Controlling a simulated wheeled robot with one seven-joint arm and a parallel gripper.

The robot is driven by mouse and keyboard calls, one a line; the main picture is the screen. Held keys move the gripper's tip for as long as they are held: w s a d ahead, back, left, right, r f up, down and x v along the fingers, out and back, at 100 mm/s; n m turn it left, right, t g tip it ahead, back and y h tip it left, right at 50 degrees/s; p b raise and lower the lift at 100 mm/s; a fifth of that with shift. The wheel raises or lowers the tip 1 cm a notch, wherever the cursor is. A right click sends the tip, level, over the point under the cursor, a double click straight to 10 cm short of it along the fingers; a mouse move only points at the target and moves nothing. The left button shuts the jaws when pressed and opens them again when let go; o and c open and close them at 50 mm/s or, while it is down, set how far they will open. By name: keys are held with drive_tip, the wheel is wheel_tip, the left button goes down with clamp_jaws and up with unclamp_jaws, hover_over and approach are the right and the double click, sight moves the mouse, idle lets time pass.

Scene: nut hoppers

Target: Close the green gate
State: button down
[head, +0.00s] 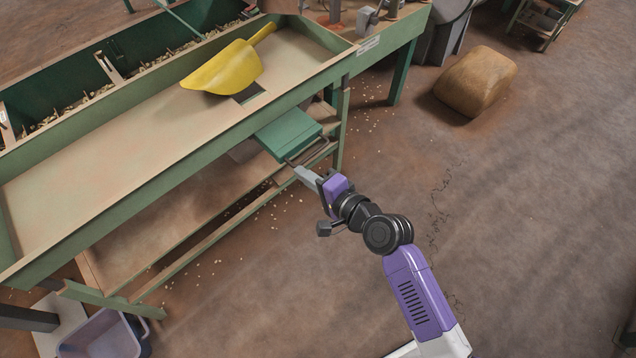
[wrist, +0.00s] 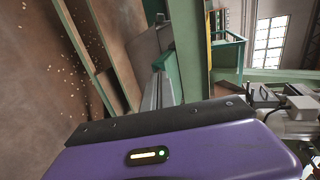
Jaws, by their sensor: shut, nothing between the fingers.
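The green gate (head: 287,132) is a flat green slide that juts out from under the front rail of the sorting table. It has a thin grey bar handle along its outer edge. A dark square opening (head: 249,94) shows in the table's tray behind it. My gripper (head: 297,168) is shut and empty, with its tip at the left end of the handle; I cannot tell whether they touch. In the wrist view the grey fingers (wrist: 157,91) point at a small green part that looks like the gate (wrist: 164,60), mostly hidden.
The green table (head: 120,160) has a pale tray with a yellow scoop (head: 225,70). A lower shelf (head: 170,225) runs beneath. A purple-grey bin (head: 100,335) stands at lower left. A brown sack (head: 477,80) lies at upper right. The floor on the right is open.

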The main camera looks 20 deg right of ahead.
sight(258, 135)
drive_tip(key=x, duration=0.2)
drive_tip(key=r+x, duration=0.1)
drive_tip(key=x, duration=0.2)
drive_tip(key=shift+w+a, duration=0.1)
drive_tip(key=shift+w, duration=0.3)
drive_tip(key=w+a, duration=0.1)
drive_tip(key=w, duration=0.4)
drive_tip(key=w+a, duration=0.1)
drive_tip(key=w, duration=0.2)
drive_tip(key=shift+w+a, duration=0.15)
drive_tip(key=shift+a, duration=0.2)
drive_tip(key=shift+w+r, duration=0.1)
